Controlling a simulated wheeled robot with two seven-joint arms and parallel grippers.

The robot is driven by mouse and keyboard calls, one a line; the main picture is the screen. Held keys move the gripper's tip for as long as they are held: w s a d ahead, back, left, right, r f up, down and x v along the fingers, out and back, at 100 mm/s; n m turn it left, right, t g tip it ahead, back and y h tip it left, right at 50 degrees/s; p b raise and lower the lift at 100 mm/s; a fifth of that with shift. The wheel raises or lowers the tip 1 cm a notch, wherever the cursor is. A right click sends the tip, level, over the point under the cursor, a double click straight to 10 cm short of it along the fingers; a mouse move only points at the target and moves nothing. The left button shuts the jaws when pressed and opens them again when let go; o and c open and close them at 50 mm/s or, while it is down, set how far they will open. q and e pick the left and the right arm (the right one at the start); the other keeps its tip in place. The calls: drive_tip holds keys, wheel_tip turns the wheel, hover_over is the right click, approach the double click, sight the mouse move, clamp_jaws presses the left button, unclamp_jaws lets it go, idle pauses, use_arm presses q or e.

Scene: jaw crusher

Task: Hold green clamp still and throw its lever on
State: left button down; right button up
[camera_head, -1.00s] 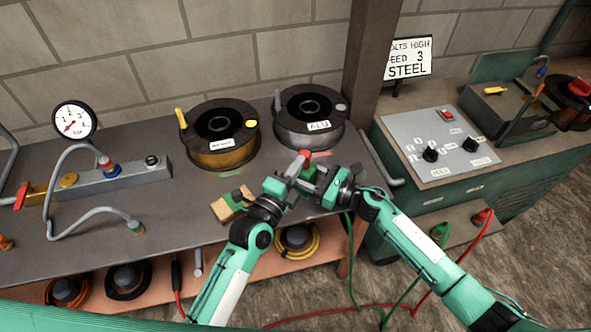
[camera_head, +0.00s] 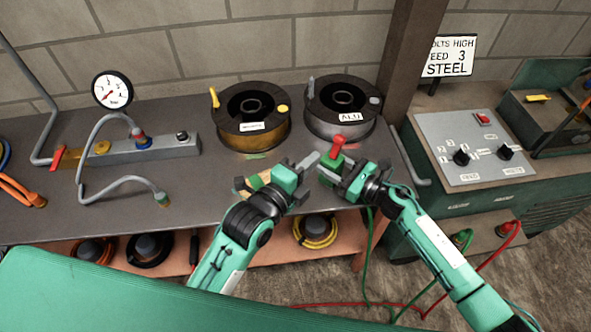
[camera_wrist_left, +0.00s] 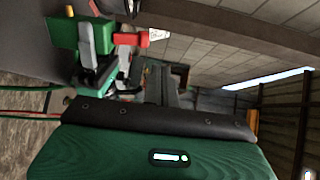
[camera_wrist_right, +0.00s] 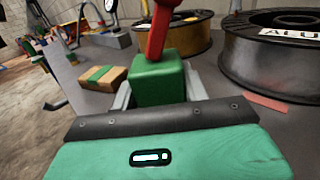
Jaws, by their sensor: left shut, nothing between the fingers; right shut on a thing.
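The green clamp (camera_head: 333,164) has a red lever (camera_head: 339,145) standing up from its top. My right gripper (camera_head: 331,168) is shut on the clamp's body above the bench. In the right wrist view the green clamp (camera_wrist_right: 158,80) sits between the two fingers, with the red lever (camera_wrist_right: 160,25) rising from it, its upper end out of frame. My left gripper (camera_head: 311,160) is shut and empty, its fingertips just left of the clamp and lever. The red lever (camera_wrist_left: 128,39) also shows in the left wrist view. Contact between left fingertips and lever cannot be told.
A wooden block with a green band (camera_wrist_right: 100,78) lies on the bench (camera_head: 200,185), partly behind my left gripper in the head view. A yellow-brown spool (camera_head: 250,115) and the ALU spool (camera_head: 340,108) stand behind. A control panel (camera_head: 475,145) is at right.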

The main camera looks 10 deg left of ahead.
use_arm(q)
drive_tip(key=s+a+r, duration=0.2)
drive_tip(key=s, duration=0.3)
drive_tip(key=shift+a+r, duration=0.25)
drive_tip(key=shift+a, duration=0.05)
use_arm(e)
drive_tip(key=o, duration=1.4)
